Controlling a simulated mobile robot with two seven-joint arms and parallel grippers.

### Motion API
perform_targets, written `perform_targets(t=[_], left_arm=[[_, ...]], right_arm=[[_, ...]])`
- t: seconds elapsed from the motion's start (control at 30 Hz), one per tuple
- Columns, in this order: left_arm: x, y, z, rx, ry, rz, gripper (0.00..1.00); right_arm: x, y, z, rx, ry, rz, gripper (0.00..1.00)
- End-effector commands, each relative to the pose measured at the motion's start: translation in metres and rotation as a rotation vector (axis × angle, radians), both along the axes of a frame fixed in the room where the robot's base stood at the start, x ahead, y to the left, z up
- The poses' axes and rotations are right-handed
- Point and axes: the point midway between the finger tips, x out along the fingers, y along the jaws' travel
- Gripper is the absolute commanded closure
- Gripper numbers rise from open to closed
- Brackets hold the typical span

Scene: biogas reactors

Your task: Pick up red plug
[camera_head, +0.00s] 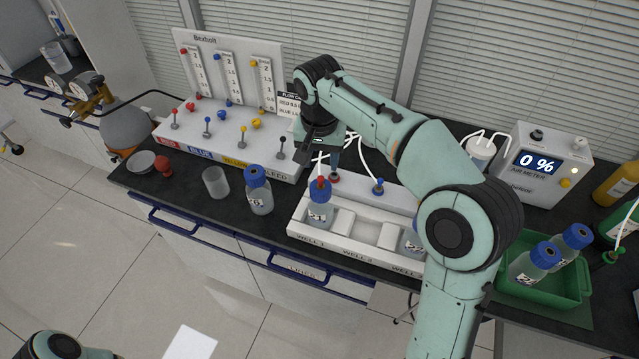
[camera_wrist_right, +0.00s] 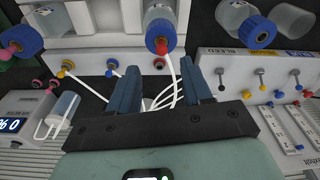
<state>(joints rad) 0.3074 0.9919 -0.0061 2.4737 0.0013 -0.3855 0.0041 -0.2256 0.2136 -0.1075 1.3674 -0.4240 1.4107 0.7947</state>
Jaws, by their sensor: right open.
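The red plug (camera_head: 320,183) sits on the blue cap of the bottle (camera_head: 320,212) in well 1. In the right wrist view, the red plug (camera_wrist_right: 161,46) is on the blue cap with a white tube running from it. My right gripper (camera_head: 334,155) is above and behind the bottle, its fingers partly hidden by its own wrist. In the right wrist view, the right gripper (camera_wrist_right: 162,86) is open, with nothing gripped between its fingers; the plug appears beyond the fingertips. Only part of my left arm shows at the bottom left; its gripper is not visible.
The white well rack (camera_head: 340,243) holds another bottle (camera_head: 410,241), partly behind my arm. A blue plug (camera_head: 378,186) is at the rack's back. A capped bottle (camera_head: 258,192) and clear beaker (camera_head: 215,182) stand left. The white gas panel (camera_head: 225,120) is behind; the green tray (camera_head: 545,299) is right.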

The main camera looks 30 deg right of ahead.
Motion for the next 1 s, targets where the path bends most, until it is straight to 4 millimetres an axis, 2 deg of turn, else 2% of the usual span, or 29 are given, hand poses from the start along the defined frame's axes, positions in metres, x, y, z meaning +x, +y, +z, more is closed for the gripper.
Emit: perform_targets(t=[0.03, 0.33, 0.6, 0.9, 0.93, 1.0], left_arm=[[-0.003, 0.0, -0.004, 0.0, 0.003, 0.0, 1.0], [-0.006, 0.0, -0.007, 0.0, 0.006, 0.0, 1.0], [-0.01, 0.0, -0.012, 0.0, 0.011, 0.0, 1.0], [-0.01, 0.0, -0.012, 0.0, 0.011, 0.0, 1.0], [-0.01, 0.0, -0.012, 0.0, 0.011, 0.0, 1.0], [-0.01, 0.0, -0.012, 0.0, 0.011, 0.0, 1.0]], right_arm=[[0.0, -0.001, -0.011, -0.001, 0.006, 0.0, 0.51], [0.003, -0.002, -0.034, 0.0, 0.001, 0.0, 0.51], [0.006, -0.004, -0.073, 0.0, 0.001, 0.0, 0.51], [0.007, -0.004, -0.077, 0.0, -0.001, 0.0, 0.51], [0.007, -0.004, -0.077, 0.0, -0.001, 0.0, 0.57], [0.007, -0.004, -0.077, 0.0, -0.001, 0.0, 0.8]])
